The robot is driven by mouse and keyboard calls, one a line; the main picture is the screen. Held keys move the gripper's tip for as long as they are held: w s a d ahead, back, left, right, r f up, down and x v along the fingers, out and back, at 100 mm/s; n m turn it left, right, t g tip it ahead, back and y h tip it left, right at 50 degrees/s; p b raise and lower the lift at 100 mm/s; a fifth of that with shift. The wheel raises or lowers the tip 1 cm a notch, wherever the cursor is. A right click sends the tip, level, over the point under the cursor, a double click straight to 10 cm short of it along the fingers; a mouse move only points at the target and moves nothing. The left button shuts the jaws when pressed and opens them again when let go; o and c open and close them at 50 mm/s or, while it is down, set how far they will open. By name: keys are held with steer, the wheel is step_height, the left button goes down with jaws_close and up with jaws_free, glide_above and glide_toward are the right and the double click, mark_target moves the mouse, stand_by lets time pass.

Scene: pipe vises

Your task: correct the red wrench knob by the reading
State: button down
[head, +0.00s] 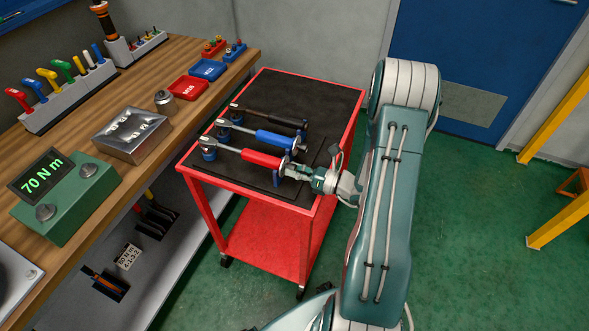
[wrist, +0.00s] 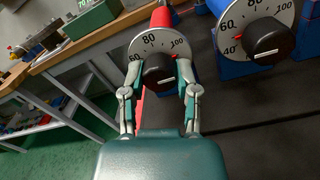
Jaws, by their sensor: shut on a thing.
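The red wrench (head: 262,159) lies on the black top of the red cart, nearest to the front. Its black knob (wrist: 157,72) sits in a pale round dial (wrist: 138,46) with 60 at the left, 80 at the top and 100 at the right. My gripper (wrist: 159,76) is shut on this knob, one finger on each side; it also shows at the wrench's right end in the head view (head: 305,173). A green tester (head: 75,200) on the bench has a display (head: 43,173) reading 70 N m.
A blue wrench (head: 275,141) with its own dial knob (wrist: 266,40) lies close beside the red one. A black wrench (head: 280,118) lies behind. The wooden bench (head: 190,52) runs along the left with trays and tools. Green floor is open right of the cart.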

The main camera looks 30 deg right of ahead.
stand_by(0.4)
steer(key=shift+c, duration=1.8)
jaws_free()
steer(key=v, duration=1.2)
